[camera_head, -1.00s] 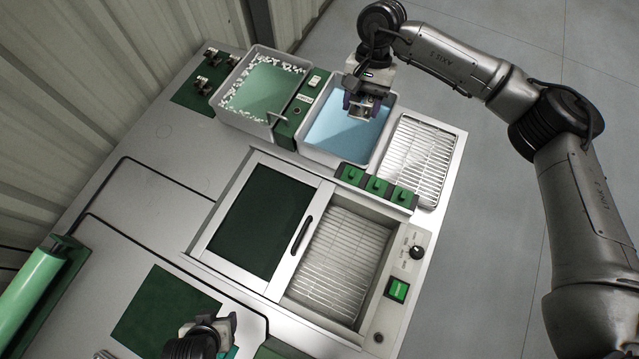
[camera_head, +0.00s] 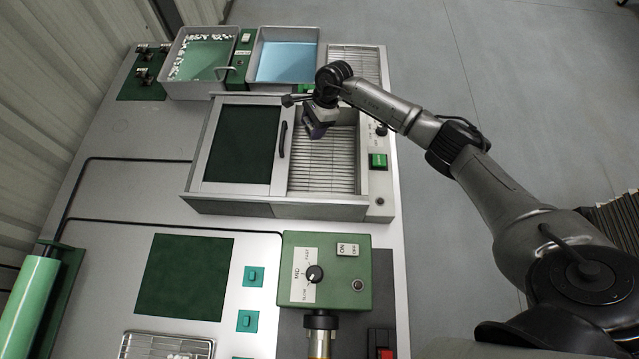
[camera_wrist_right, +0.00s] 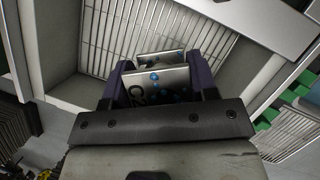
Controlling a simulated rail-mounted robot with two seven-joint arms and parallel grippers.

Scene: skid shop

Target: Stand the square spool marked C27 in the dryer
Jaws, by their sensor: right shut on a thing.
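My right gripper (camera_head: 316,128) is over the open right half of the dryer (camera_head: 250,207), a grey box with a sliding lid and a wire rack inside. In the wrist view its purple fingers (camera_wrist_right: 160,82) are shut on the square spool (camera_wrist_right: 158,86), a shiny metal piece with two flat square plates. Blue drops are on the near plate, along with a partly hidden dark marking that seems to begin with C. The spool is above the dryer's wire rack (camera_wrist_right: 130,30); a gap to the rack cannot be judged exactly. My left gripper is out of view.
The dryer's green-panelled lid (camera_head: 241,145) covers its left half. Behind are a blue-water tray (camera_head: 287,62), a green-liquid tray (camera_head: 203,62) and a drying rack (camera_head: 354,65). A green control box (camera_head: 340,262) stands in front. A dark green mat (camera_head: 185,275) is bare.

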